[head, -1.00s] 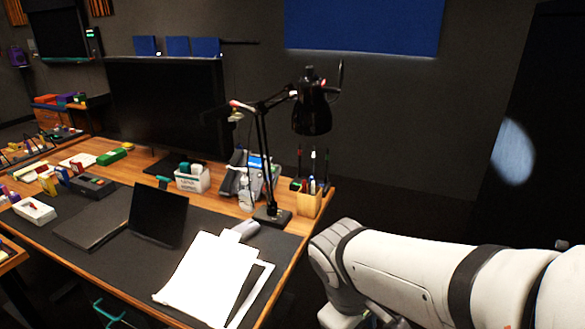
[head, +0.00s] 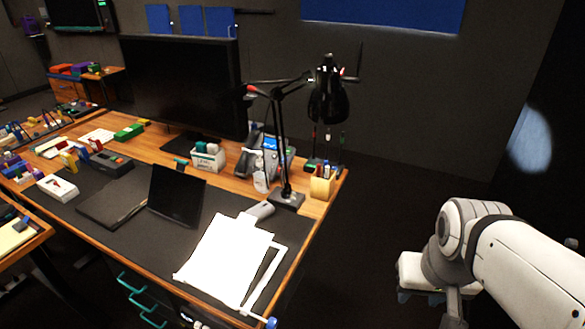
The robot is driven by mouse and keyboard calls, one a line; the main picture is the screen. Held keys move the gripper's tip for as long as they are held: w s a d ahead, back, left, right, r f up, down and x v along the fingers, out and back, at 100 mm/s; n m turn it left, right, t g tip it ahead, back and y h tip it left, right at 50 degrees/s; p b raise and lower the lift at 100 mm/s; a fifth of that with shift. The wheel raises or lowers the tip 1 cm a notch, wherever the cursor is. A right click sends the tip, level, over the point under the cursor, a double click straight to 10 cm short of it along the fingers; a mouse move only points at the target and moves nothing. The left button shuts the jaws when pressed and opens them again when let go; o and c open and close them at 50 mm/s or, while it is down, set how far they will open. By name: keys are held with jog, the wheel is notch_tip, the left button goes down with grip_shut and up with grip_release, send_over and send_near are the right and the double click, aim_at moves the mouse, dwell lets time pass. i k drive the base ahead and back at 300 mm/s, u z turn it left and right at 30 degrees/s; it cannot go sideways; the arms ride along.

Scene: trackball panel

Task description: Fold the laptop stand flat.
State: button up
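A dark upright panel (head: 177,195) leans back on the desk mat, beside a thin dark flat slab (head: 112,204) at its left. They look like parts of the laptop stand or a laptop on it, but I cannot tell which, nor whether they are joined. My arm is at the lower right, away from the desk. My gripper's fingers do not show.
A desk lamp (head: 328,100), pen holder (head: 322,187), phone (head: 262,150) and white papers (head: 228,258) occupy the desk's right side. A large monitor (head: 183,88) stands behind. Small boxes fill the left. The floor right of the desk is clear.

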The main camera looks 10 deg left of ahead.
aim_at(225, 262)
jog(key=z, duration=0.25)
jog(key=i, duration=1.55)
jog(key=u, duration=2.7)
jog(key=i, duration=0.3)
jog(key=u, duration=0.2)
